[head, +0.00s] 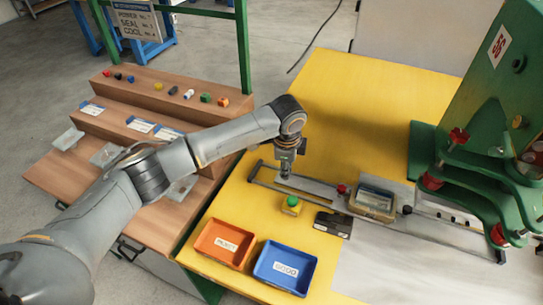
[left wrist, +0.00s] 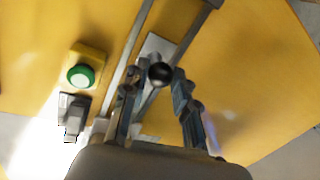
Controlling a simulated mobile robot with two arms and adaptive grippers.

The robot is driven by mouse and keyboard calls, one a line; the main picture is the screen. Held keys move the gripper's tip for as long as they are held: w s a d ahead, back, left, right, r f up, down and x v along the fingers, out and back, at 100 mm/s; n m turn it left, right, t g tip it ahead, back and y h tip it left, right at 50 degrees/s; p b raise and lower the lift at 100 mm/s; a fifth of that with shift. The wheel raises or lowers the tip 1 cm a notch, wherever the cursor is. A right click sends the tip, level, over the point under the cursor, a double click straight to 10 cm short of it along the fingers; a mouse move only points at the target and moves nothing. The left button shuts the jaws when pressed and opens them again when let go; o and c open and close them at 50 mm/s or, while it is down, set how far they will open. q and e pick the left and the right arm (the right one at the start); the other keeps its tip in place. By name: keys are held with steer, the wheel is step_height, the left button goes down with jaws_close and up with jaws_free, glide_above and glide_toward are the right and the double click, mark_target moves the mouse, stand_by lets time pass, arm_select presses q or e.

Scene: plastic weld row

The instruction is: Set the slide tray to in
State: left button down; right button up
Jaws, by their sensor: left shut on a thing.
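The slide tray (head: 320,190) is a grey plate on rails on the yellow table. Its right part carries a nest with a clear-lidded part (head: 375,199), left of the green press (head: 480,120). My left gripper (head: 285,177) reaches down over the tray's left end. In the left wrist view my left gripper (left wrist: 153,82) is shut on the tray's black ball knob (left wrist: 160,73), which shows between its fingers. The gripper hides the knob in the head view. My right gripper is in neither view.
A green button on a yellow box (head: 291,205) and a dark device (head: 333,224) stand in front of the rail. An orange bin (head: 224,259) and a blue bin (head: 307,270) sit at the front. Wooden steps (head: 160,115) stand left. The table behind the rail is clear.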

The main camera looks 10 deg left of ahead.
arm_select(q)
steer(key=p, duration=0.2)
glide_above(324, 192)
steer(key=shift+d, duration=0.1)
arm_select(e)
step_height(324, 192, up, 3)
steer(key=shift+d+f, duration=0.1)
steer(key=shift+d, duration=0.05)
arm_select(q)
steer(key=c, duration=1)
jaws_free()
steer(key=shift+c, duration=0.2)
step_height(324, 192, up, 12)
steer(key=s, duration=0.2)
steer(key=shift+s, duration=0.2)
steer(key=shift+f, duration=0.1)
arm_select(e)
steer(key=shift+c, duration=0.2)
